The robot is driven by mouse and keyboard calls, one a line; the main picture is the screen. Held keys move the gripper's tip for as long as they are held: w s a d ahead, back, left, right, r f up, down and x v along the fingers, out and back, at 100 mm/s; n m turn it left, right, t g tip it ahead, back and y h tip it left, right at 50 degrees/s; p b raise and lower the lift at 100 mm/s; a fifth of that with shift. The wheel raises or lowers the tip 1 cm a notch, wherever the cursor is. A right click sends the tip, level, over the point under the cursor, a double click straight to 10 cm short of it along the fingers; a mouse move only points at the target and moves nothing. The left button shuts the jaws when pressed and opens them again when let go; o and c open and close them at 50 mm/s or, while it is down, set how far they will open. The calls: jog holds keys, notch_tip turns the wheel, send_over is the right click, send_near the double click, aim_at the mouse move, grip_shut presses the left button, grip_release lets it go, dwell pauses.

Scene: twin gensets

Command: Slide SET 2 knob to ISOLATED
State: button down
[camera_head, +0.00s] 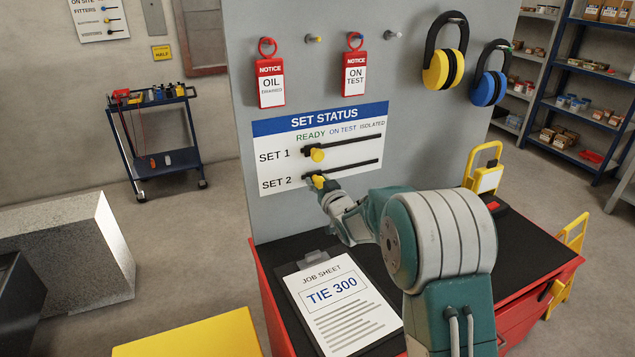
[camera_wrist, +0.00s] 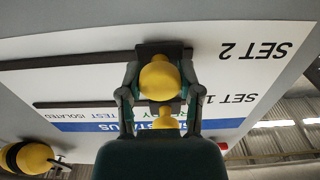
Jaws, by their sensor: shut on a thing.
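The SET STATUS board (camera_head: 270,143) has two dark slots under READY, ON TEST and ISOLATED. The yellow SET 2 knob (camera_head: 318,181) is at the left end of the lower slot, on the READY side. The yellow SET 1 knob (camera_head: 317,155) is at the left of the upper slot, also near READY. My gripper (camera_head: 323,187) is at the SET 2 knob. In the wrist view, where the board is upside down, my gripper (camera_wrist: 160,88) is shut with its fingers on either side of the SET 2 knob (camera_wrist: 160,74). The SET 1 knob (camera_wrist: 166,114) is partly hidden behind it.
The SET 2 slot (camera_head: 355,166) is clear to the right of the knob. Red tags (camera_head: 270,83) and earmuffs (camera_head: 446,65) hang above the board. A clipboard (camera_head: 335,305) lies on the bench below. A yellow lockout-like item (camera_head: 486,178) stands to the right.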

aim_at(341, 168)
jog(key=w+d, duration=0.1)
jog(key=d, duration=0.1)
jog(key=w+d, duration=0.1)
jog(key=d, duration=0.2)
jog(key=w+d, duration=0.1)
jog(key=d, duration=0.2)
jog(key=shift+w+d, duration=0.1)
jog(key=shift+w, duration=0.15)
jog(key=shift+r, duration=0.1)
jog(key=shift+c, duration=1.3)
grip_release()
jog(key=v, duration=1.2)
